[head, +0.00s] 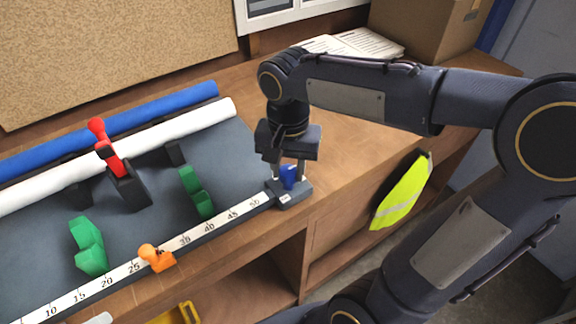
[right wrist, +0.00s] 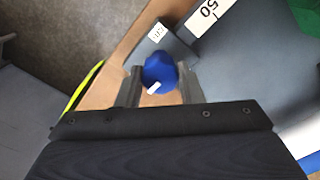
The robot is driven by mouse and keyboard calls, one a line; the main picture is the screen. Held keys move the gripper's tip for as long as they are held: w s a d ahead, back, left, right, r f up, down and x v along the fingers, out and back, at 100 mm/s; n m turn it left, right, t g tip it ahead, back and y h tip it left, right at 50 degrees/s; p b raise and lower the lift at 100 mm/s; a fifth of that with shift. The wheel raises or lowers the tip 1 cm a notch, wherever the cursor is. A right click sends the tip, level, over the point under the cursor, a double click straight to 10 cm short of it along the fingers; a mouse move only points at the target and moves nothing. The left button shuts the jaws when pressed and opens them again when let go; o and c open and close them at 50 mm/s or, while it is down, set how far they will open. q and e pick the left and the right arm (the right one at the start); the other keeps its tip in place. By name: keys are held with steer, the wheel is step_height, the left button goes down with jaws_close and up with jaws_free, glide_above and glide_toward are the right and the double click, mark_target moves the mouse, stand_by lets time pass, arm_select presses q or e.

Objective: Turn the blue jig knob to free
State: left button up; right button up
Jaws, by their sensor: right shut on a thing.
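The blue jig knob (head: 289,177) sits on a small grey block (head: 291,194) at the right end of the ruler. My right gripper (head: 289,172) points down from above with a finger on each side of the knob, shut on it. In the right wrist view the blue knob (right wrist: 160,72) with a white pointer mark lies between the two fingers (right wrist: 160,84). A small white label (right wrist: 158,33) with lettering is on the block; I cannot read it surely. My left gripper is not in view.
A ruler (head: 219,222) runs along the bench's front edge, with an orange stop (head: 156,257) on it. Green pieces (head: 88,246), a red-handled clamp (head: 115,165) and blue (head: 110,130) and white (head: 120,152) rolls lie left. A yellow-green vest (head: 402,190) hangs at the front.

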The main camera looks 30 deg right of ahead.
steer(key=shift+n, duration=0.3)
steer(key=n+p, duration=0.1)
steer(key=n, duration=0.2)
steer(key=shift+r+n, duration=0.1)
steer(key=shift+n, duration=0.2)
steer(key=n, duration=0.4)
steer(key=shift+n+p, duration=0.3)
steer(key=shift+p, duration=0.1)
steer(key=n, duration=0.4)
steer(key=shift+p, duration=0.4)
steer(key=shift+n+p, duration=0.4)
steer(key=shift+n, duration=2.1)
steer(key=o, duration=1)
